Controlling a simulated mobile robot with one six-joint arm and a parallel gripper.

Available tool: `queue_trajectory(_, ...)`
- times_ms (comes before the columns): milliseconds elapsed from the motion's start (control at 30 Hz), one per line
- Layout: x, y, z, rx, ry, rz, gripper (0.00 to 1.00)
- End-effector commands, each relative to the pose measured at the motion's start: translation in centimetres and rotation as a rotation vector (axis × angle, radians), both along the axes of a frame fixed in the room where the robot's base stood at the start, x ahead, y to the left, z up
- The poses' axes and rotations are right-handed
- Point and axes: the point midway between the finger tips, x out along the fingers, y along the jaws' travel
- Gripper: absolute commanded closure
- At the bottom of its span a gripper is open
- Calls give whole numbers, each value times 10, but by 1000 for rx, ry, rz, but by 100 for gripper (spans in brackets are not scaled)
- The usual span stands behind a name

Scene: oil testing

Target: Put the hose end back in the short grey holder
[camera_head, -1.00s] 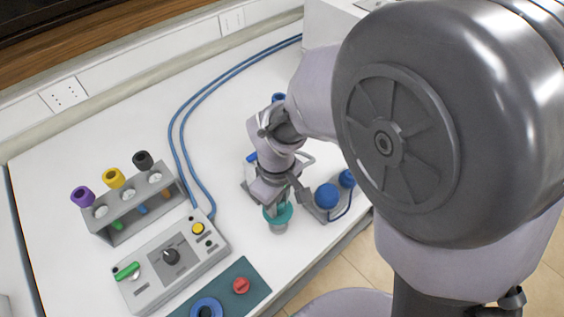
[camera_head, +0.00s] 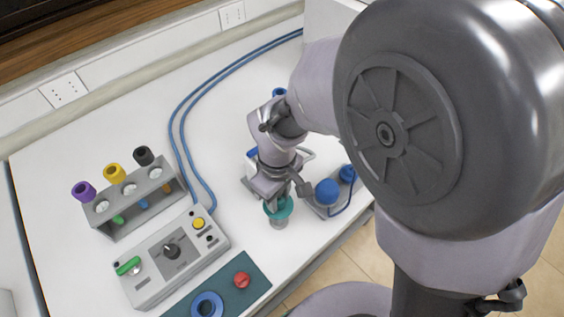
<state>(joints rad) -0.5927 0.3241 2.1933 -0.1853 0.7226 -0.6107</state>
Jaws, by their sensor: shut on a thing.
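My gripper (camera_head: 272,200) is pointed down over the right part of the white bench. It is shut on the hose end, which is mostly hidden behind the fingers and wrist. Right at the fingertips is a teal round piece (camera_head: 286,210) with a short pale grey cylinder (camera_head: 279,223) below it. I cannot tell whether this grey part is the short grey holder, or whether the gripper touches the teal piece.
Blue knobs (camera_head: 327,191) on a grey base stand just right of my gripper. A control box (camera_head: 150,285), a tube rack (camera_head: 112,228) with coloured caps and a teal panel (camera_head: 255,268) stand left. Blue hoses (camera_head: 174,118) run behind. The bench between is clear.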

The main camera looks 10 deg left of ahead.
Motion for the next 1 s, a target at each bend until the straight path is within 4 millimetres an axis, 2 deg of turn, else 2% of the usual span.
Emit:
queue_trajectory(767, 0, 0, -13, 0, 0, 0, 100)
queue_trajectory(800, 0, 0, -12, 0, 0, 0, 63)
queue_trajectory(1000, 0, 0, -12, 0, 0, 0, 62)
